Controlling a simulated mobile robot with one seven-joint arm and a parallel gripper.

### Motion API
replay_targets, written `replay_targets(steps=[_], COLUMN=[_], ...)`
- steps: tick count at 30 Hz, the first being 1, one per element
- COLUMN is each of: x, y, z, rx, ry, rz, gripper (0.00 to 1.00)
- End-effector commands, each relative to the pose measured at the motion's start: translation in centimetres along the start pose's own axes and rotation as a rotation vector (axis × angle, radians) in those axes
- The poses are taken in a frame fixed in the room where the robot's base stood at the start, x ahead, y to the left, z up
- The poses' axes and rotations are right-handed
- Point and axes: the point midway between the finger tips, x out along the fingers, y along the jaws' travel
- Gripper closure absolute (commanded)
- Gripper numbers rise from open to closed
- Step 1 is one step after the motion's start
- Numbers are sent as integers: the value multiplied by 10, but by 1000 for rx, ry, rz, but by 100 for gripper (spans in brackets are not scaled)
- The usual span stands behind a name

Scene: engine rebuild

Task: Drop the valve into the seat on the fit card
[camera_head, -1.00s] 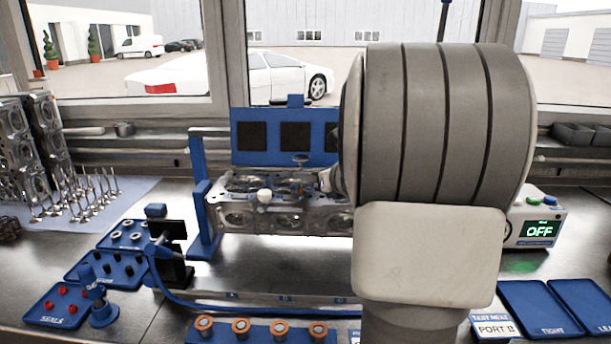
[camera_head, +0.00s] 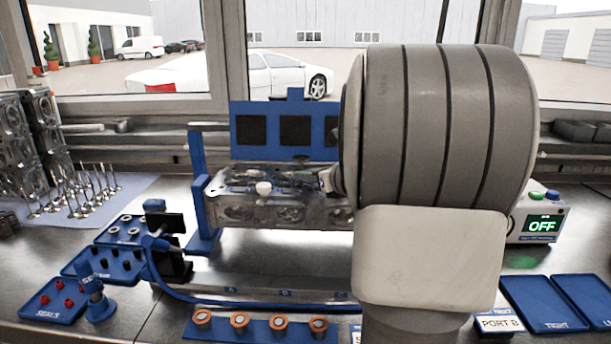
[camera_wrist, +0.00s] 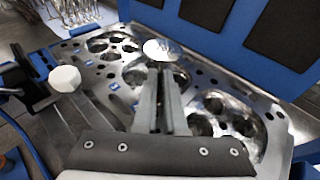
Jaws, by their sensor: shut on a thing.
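My gripper (camera_wrist: 163,105) is shut on a valve (camera_wrist: 160,50), whose round, shiny head shows just beyond the fingertips in the wrist view. Its stem is mostly hidden by the fingers. I cannot make out which card is the fit card.
A blue panel (camera_head: 235,150) with dark pads stands behind the cylinder head. Loose valves (camera_head: 85,195) stand at left. Blue trays (camera_head: 58,312) and a row of orange-rimmed rings (camera_head: 240,319) lie in front. A tester reads OFF (camera_head: 542,226).

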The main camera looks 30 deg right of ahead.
Motion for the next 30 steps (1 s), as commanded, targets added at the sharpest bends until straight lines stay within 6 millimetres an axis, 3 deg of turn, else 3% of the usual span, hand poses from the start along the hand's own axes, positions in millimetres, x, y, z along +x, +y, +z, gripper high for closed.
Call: replay_targets(steps=[21, 22, 27, 30], x=[2, 2, 2, 2], y=[0, 0, 0, 0], z=[-7, -7, -7, -7], rx=[0, 0, 0, 0], ry=[-1, -1, -1, -1], rz=[0, 0, 0, 0], gripper=[100, 88, 58, 57])
